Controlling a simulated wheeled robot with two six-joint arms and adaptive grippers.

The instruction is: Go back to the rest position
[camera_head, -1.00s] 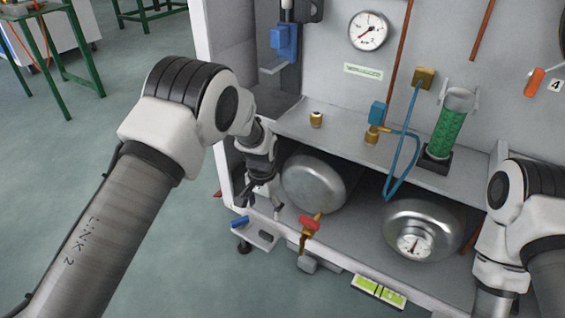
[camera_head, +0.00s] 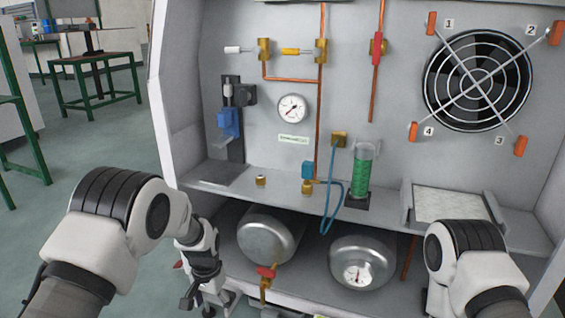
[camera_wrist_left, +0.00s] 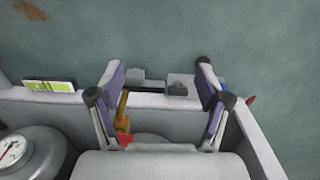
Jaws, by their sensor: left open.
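My left gripper (camera_head: 205,298) hangs low at the front left of the generator cabinet, left of the red-handled brass valve (camera_head: 265,275). In the left wrist view my left gripper (camera_wrist_left: 160,82) is open, with two spread fingers and nothing held between them. The cabinet's front edge and the valve's brass stem (camera_wrist_left: 122,112) show beyond and between the fingers. My right arm stands at the lower right of the head view, and its gripper is out of the picture.
Two silver tanks (camera_head: 268,238) sit under the cabinet shelf (camera_head: 285,200). A green-filled cylinder (camera_head: 361,172) and a blue hose (camera_head: 333,205) are above them. A fan (camera_head: 478,80) is on the back panel. A green-framed table (camera_head: 98,85) stands far left, with open floor before it.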

